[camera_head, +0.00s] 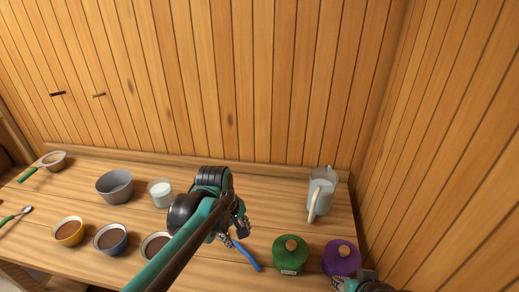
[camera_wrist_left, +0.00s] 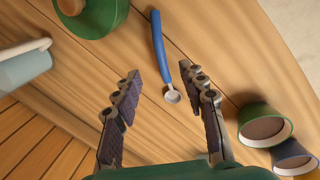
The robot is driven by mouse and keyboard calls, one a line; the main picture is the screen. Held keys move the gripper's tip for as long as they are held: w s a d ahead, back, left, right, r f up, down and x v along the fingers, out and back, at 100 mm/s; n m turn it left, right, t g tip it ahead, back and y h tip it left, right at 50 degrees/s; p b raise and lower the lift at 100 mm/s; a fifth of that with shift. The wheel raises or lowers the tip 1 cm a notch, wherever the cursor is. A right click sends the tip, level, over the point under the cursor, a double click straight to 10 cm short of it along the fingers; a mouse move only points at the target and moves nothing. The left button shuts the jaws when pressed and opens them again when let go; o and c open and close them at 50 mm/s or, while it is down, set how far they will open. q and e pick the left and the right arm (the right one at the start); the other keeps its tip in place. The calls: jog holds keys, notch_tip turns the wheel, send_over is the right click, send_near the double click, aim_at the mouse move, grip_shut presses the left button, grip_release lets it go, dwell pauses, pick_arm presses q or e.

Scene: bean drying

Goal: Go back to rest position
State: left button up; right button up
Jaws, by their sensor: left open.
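My left gripper (camera_head: 234,232) is above the table, with its arm crossing the lower middle of the head view. In the left wrist view it is open and empty, fingers (camera_wrist_left: 161,80) spread apart. A spoon with a blue handle (camera_head: 247,257) lies on the table beneath it; in the wrist view the spoon (camera_wrist_left: 160,50) shows between and beyond the fingertips, apparently untouched. Part of my right gripper (camera_head: 352,284) shows at the bottom edge by the purple canister; its jaws are too cut off to read.
Green (camera_head: 290,255) and purple (camera_head: 341,258) lidded canisters and a pale watering can (camera_head: 321,190) stand right. A grey bowl (camera_head: 115,187), white-filled glass (camera_head: 160,192), several brown-filled bowls (camera_head: 68,231) and a green-handled strainer (camera_head: 53,161) stand left. Wooden walls (camera_head: 290,80) close the back and right.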

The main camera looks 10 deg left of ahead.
pick_arm(q)
jog(key=s+a+m+t+b, duration=0.1)
jog(key=s+a+m+t, duration=0.1)
jog(key=s+m, duration=0.3)
jog(key=s+a+f+m+t+y, duration=0.1)
jog(key=s+a+m+t, duration=0.2)
jog(key=s+a+m, duration=0.1)
jog(key=shift+s+f+m+b, duration=0.15)
jog(key=shift+s+m+b, duration=0.35)
jog(key=shift+s, duration=0.7)
